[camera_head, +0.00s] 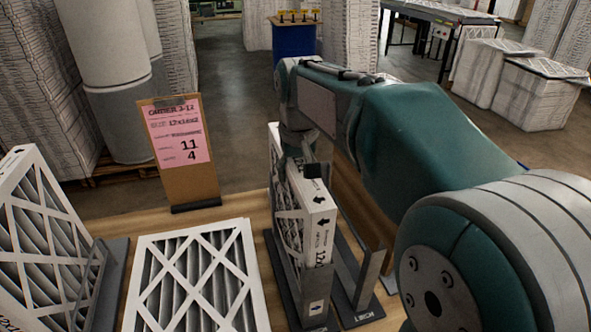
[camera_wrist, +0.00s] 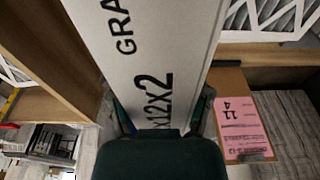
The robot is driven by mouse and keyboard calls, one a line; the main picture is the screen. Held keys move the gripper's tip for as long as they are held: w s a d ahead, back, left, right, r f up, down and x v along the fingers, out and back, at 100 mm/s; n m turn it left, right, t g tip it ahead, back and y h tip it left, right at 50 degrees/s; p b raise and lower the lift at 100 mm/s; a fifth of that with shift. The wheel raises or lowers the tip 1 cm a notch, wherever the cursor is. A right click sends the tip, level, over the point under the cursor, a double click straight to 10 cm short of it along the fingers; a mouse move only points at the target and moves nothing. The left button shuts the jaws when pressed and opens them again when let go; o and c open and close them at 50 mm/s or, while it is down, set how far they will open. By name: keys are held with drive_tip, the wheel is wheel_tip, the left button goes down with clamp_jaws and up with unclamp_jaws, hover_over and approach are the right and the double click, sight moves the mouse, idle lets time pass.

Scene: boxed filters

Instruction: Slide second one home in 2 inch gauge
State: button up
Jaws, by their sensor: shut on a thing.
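My gripper (camera_head: 311,168) is shut on a white boxed filter (camera_head: 318,232), gripping it near its top. In the head view the filter stands about upright, with its lattice face to the left and its printed edge toward me. I cannot make out another filter in the gauge.
A filter (camera_head: 196,275) lies flat left of the gauge. Another filter (camera_head: 45,235) leans in a dark stand at far left. A clipboard with a pink card (camera_head: 181,136) stands behind, also visible in the wrist view (camera_wrist: 240,128). My arm covers the right side.

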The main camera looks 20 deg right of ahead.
sight(298, 162)
wheel_tip(298, 162, down, 8)
idle(2.7)
drive_tip(key=shift+r, duration=0.1)
drive_tip(key=o, duration=1.4)
drive_tip(key=shift+c, duration=0.2)
drive_tip(key=shift+r, duration=0.1)
drive_tip(key=r, duration=0.4)
drive_tip(key=s+r, duration=0.1)
drive_tip(key=r, duration=0.6)
drive_tip(key=shift+s+r, duration=0.3)
